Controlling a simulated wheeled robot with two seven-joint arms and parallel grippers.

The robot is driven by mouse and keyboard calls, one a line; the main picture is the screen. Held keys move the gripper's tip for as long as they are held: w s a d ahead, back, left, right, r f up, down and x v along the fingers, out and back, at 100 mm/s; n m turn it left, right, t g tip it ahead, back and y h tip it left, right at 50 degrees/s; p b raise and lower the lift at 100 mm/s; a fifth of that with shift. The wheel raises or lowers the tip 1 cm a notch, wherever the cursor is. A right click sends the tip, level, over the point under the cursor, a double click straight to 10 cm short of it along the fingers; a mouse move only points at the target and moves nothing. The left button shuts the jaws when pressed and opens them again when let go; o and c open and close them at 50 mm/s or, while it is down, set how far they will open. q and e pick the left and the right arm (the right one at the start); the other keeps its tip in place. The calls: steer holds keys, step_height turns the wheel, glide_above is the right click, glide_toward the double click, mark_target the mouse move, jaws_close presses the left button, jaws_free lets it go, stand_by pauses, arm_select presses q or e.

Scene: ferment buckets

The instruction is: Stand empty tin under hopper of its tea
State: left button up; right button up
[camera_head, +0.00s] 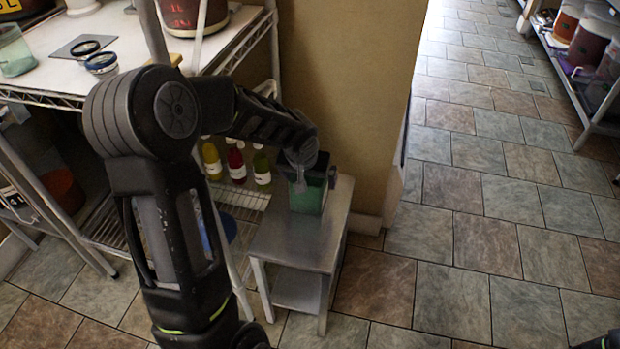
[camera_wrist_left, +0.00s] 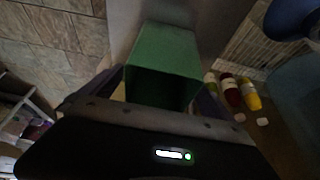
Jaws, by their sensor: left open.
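A green, open-topped tin (camera_head: 306,198) stands upright on a small grey metal side table (camera_head: 290,246). My left gripper (camera_head: 308,172) is over it at the end of my left arm, with the jaws open. In the left wrist view the tin (camera_wrist_left: 163,58) shows between the two fingers, one on each side of it. I cannot tell whether either finger touches the tin. The inside of the tin is dark. No hopper can be made out. My right gripper is not in view.
A wire rack (camera_head: 258,30) with a white top stands left of the side table. Several bottles (camera_head: 236,165) of coloured liquid are on its lower shelf. A brown wall (camera_head: 345,80) rises behind the side table. Tiled floor (camera_head: 490,200) is clear to the right.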

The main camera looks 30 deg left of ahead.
arm_select(q)
steer(key=p+v, duration=0.2)
steer(key=v, duration=0.7)
steer(key=shift+r, duration=0.3)
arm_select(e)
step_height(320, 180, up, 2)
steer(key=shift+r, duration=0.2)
arm_select(q)
steer(key=shift+d, duration=0.1)
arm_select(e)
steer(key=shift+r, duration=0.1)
